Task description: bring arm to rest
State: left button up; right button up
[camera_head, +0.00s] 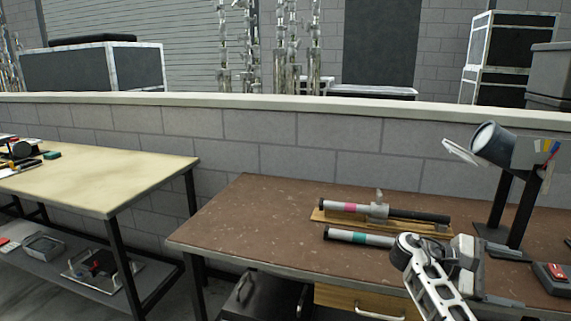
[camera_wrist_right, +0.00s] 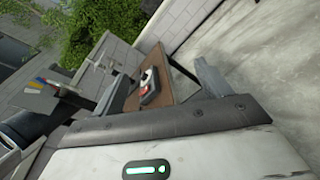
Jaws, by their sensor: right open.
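My right arm rises from the bottom right of the head view, and its gripper (camera_head: 480,283) is over the front right part of the brown workbench (camera_head: 262,222). In the right wrist view the gripper (camera_wrist_right: 158,82) has its two fingers apart with nothing held between them. A grey tube with a teal band (camera_head: 360,238) lies on the bench just left of the arm, and my wrist covers its right end. A second tube with a pink band (camera_head: 350,207) lies behind it on a wooden cradle (camera_head: 322,217). My left gripper is not in view.
A lamp-like device (camera_head: 493,143) on black posts stands at the back right. A red and black box (camera_head: 553,277) sits right of my gripper; it also shows in the wrist view (camera_wrist_right: 150,85). A low block wall (camera_head: 290,160) runs behind. The bench's left part is clear.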

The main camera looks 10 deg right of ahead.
notch_tip(320, 180, up, 3)
jog(key=s+d+m, duration=0.1)
jog(key=s+d, duration=0.1)
jog(key=s, duration=0.1)
jog(key=w+a+f+n+t+y, duration=0.1)
jog(key=w+a+f+t+y, duration=0.15)
jog(key=w+t, duration=0.6)
jog(key=w+a+f+n+t+y, duration=0.1)
jog(key=w+a+f+t+y, duration=0.15)
jog(key=w+t, duration=0.6)
jog(key=w+a+r+m+t+y, duration=0.4)
jog(key=w+a+t+y, duration=0.35)
jog(key=w+a, duration=0.3)
jog(key=s+a+f+n+g+y, duration=0.1)
jog(key=s+a+f+g+y, duration=0.1)
jog(key=s+a+f, duration=0.55)
jog(key=s+a+f+g+y, duration=0.2)
jog(key=s+a+f, duration=0.2)
jog(key=s+f, duration=0.65)
jog(key=s+a+f+g, duration=0.1)
jog(key=s+a+f, duration=0.2)
jog(key=s, duration=0.7)
jog(key=s+a+f+m+g+y, duration=0.1)
jog(key=s+a, duration=0.4)
jog(key=s, duration=0.5)
notch_tip(320, 180, down, 2)
jog(key=shift+s+a+f+g, duration=0.15)
jog(key=shift+s+a+g, duration=0.15)
jog(key=shift+g, duration=0.25)
